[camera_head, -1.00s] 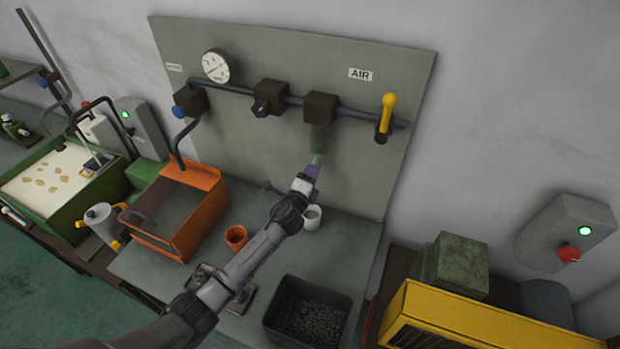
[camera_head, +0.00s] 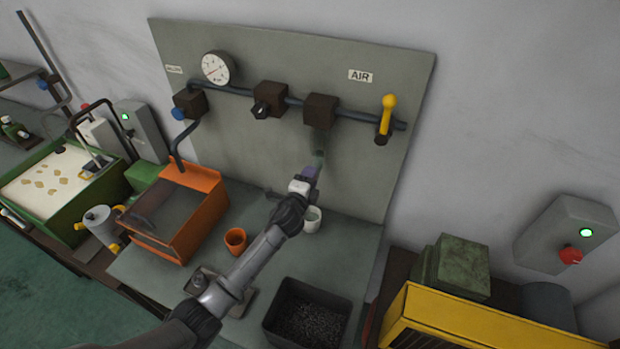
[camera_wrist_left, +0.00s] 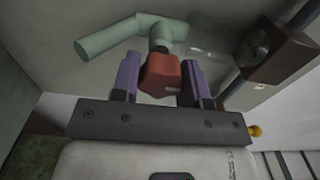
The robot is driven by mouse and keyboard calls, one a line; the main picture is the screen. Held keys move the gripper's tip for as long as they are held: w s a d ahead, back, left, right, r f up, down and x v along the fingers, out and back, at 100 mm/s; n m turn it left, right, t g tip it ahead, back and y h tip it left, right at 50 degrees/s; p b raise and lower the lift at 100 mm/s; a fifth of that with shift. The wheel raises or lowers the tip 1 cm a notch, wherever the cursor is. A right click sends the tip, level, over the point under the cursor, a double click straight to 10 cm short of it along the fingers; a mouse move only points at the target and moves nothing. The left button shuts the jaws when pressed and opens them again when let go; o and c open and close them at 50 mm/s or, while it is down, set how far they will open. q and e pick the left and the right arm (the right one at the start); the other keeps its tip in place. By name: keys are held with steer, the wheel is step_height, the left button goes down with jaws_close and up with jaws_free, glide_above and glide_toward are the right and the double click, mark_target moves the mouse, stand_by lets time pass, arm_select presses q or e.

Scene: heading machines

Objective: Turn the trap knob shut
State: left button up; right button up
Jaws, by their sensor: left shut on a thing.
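The trap knob (camera_wrist_left: 162,74) is a red, faceted knob at the end of a grey-green pipe (camera_wrist_left: 112,38) in the left wrist view. My left gripper (camera_wrist_left: 160,79) is shut on it, with one purple finger on each side. In the head view my left gripper (camera_head: 311,173) is below the dark brown block (camera_head: 321,110) and its cloudy bowl, in front of the grey panel. The knob is hidden there behind the gripper. My right gripper is not in view.
A white cup (camera_head: 313,222) stands close beside the left wrist. An orange cup (camera_head: 236,240), an orange open box (camera_head: 188,235) and a black bin (camera_head: 307,318) are around the arm. A yellow lever (camera_head: 388,115) sticks out at the panel's right.

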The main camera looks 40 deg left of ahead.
arm_select(q)
steer(key=o, duration=0.9)
steer(key=shift+v, duration=6.9)
steer(key=shift+a, duration=0.1)
